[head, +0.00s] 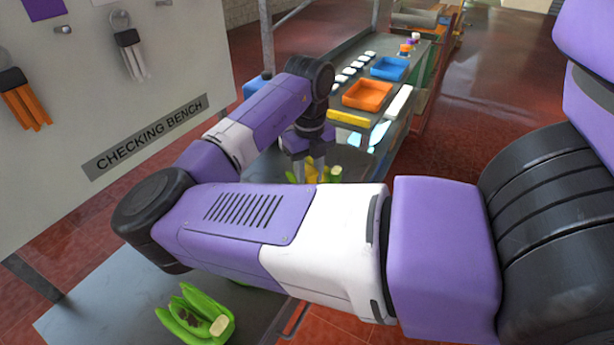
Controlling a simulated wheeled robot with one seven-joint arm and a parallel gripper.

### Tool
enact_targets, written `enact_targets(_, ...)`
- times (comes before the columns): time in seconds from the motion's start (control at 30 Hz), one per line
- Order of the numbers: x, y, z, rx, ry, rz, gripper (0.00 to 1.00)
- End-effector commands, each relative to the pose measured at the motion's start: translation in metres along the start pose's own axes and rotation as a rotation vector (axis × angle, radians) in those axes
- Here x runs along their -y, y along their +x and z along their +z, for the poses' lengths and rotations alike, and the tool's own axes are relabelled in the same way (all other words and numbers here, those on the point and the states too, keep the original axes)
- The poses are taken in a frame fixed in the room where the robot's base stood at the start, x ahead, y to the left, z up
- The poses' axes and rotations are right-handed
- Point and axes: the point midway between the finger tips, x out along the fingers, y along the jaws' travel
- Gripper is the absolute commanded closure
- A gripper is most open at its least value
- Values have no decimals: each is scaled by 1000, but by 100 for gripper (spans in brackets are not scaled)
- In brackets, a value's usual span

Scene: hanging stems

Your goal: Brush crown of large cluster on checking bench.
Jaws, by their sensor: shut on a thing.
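A green cluster (197,317) with a pale cut crown lies on the grey checking bench (100,305) at the lower left. My gripper (307,175) points down farther back, beyond my forearm. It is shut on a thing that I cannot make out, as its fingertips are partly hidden. Yellow and green fruit-like shapes (330,175) show at and beside the fingertips, partly covered by my forearm. I cannot tell whether the gripper touches them. No brush can be clearly made out.
A white panel (190,60) with the checking bench sign and hanging tools stands at the left. Behind my gripper, a long table carries an orange tray (368,96), a blue tray (390,69) and a yellow block (349,117). Red tiled floor lies to the right.

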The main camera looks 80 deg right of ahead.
Motion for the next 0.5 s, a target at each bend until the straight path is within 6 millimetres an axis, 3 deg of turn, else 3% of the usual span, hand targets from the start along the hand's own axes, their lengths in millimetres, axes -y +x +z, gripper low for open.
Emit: enact_targets(0.5,-18,0,-8,0,-2,0,100)
